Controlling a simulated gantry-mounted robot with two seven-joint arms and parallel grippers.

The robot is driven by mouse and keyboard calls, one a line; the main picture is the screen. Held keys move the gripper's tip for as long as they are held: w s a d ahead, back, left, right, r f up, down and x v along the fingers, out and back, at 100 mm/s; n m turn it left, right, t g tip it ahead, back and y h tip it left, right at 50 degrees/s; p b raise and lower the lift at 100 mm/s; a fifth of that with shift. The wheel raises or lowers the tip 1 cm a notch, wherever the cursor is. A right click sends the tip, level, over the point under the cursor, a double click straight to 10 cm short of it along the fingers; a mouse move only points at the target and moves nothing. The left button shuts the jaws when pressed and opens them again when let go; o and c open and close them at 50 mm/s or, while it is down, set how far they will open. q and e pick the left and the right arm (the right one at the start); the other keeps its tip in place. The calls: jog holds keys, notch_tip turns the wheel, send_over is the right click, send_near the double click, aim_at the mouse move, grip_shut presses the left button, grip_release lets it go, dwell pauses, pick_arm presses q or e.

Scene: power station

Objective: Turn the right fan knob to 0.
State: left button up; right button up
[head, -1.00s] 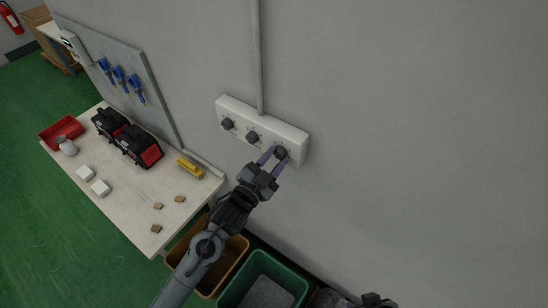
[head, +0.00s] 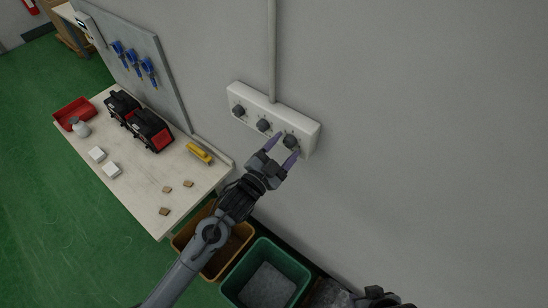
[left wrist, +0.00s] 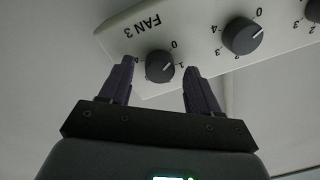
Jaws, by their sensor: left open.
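The white panel (head: 244,94) on the wall carries three dark knobs in a row. The right fan knob (head: 291,142) is the one at the right end; in the left wrist view, where the panel appears upside down, this dark knob (left wrist: 160,67) sits under "FAN 3". Its light pointer line slants toward the upper right, near the "1"; the exact setting is hard to read. My left gripper (head: 283,150) is open and empty in front of it, its purple fingers either side of the knob and seemingly just short of it. A dark part, probably my right gripper (head: 376,298), shows at the bottom edge.
The middle knob (head: 263,125) and left knob (head: 238,111) are close beside. A conduit (head: 272,50) rises above the panel. A workbench (head: 140,205) with tools stands left; an orange bin (head: 228,262) and a green bin (head: 300,268) stand below. The wall at right is clear.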

pick_arm(q)
jog(key=b+v, duration=0.2)
jog(key=v, duration=0.8)
jog(key=shift+s, duration=0.2)
jog(key=shift+a+f, duration=0.1)
jog(key=s+a+f+n+g+y+p, duration=0.2)
jog(key=s+a+n+g+y+p, duration=0.1)
jog(key=s, duration=0.5)
jog(key=s+a+f+n+g+y+p, duration=0.3)
jog(key=s+a+n+g, duration=0.1)
jog(key=s+a, duration=0.3)
jog(key=s+a+f+n+g+y+p, duration=0.2)
jog(key=s+a+n+g+y+p, duration=0.2)
jog(key=s, duration=0.5)
jog(key=shift+s+a+f+g, duration=0.3)
jog(key=shift+a+g, duration=0.2)
jog(key=shift+a, duration=0.5)
